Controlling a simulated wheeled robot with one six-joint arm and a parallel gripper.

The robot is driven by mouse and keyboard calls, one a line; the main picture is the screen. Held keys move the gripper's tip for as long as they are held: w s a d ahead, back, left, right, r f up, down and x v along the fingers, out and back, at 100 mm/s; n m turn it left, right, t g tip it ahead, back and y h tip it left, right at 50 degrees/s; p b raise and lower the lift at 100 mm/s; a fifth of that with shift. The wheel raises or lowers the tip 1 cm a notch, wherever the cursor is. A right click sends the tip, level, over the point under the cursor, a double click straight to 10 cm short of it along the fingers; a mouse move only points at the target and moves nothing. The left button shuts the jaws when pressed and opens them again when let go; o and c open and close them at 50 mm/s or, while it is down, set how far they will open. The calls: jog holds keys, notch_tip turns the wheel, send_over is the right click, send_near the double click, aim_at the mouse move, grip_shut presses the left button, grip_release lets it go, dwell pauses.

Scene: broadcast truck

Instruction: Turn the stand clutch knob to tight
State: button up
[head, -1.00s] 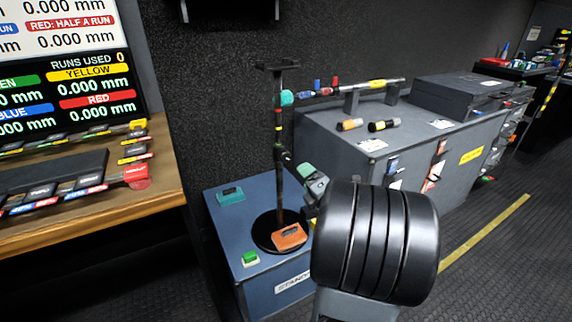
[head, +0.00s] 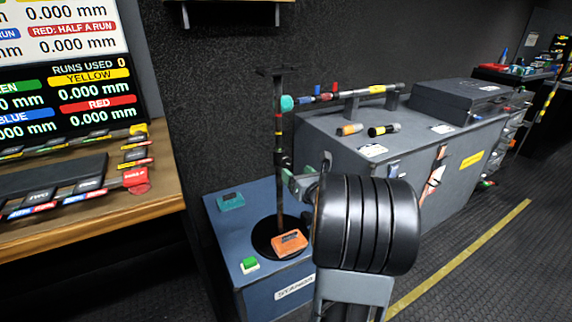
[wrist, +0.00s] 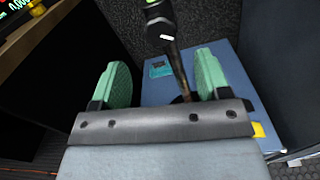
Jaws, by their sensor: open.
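The stand is a dark upright pole (head: 279,200) on a round black base, with coloured bands partway up. A black collar (head: 283,160), likely the clutch knob, sits on the pole at mid-height. In the wrist view the collar (wrist: 160,22) shows at the top centre with a pale mark and a bit of green; I cannot read its setting. My gripper (head: 303,176) is open beside the pole, just right of and slightly below the collar. In the wrist view its two green pads (wrist: 160,78) are apart with nothing held; the pole shows beyond, between them.
The blue cabinet (head: 228,262) under the stand carries an orange box (head: 290,243), a teal box (head: 230,201) and a green button (head: 249,264). A banded rod (head: 340,95) extends right from near the pole. A wooden desk (head: 150,200) is at left; a grey bench (head: 330,150) is at right.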

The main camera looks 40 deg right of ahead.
aim_at(286, 163)
jog(key=w, duration=0.5)
jog(key=w+d, duration=0.1)
jog(key=w, duration=0.1)
jog(key=shift+w, duration=0.25)
jog(key=c, duration=0.9)
jog(key=shift+c, duration=0.2)
jog(key=shift+b, duration=0.3)
